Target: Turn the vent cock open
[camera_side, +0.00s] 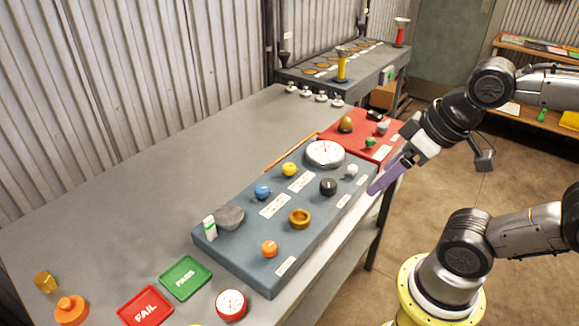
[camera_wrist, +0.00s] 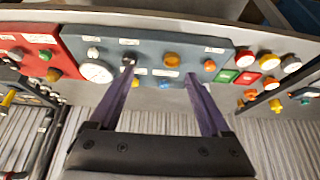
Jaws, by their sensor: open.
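A grey-blue panel (camera_side: 240,252) lies on the bench with several small fittings and white labels too small to read, so I cannot tell which fitting is the vent cock. It carries a black knob (camera_side: 328,186), a white knob (camera_side: 352,171), a brass ring (camera_side: 299,218), an orange knob (camera_side: 269,249), a blue knob (camera_side: 262,191), a yellow knob (camera_side: 289,169) and a round white gauge (camera_side: 325,153). My gripper (camera_side: 373,190), with purple fingers, is open and empty beside the panel's right edge. In the wrist view the fingers (camera_wrist: 162,75) overlap the panel, one by the black knob.
A red panel (camera_side: 376,152) with small knobs adjoins the far end. Green PASS (camera_side: 185,277) and red FAIL (camera_side: 145,307) plates lie at the near end. A grey lump (camera_side: 229,217) sits on the panel's left corner. The bench left of the panel (camera_side: 130,215) is mostly clear.

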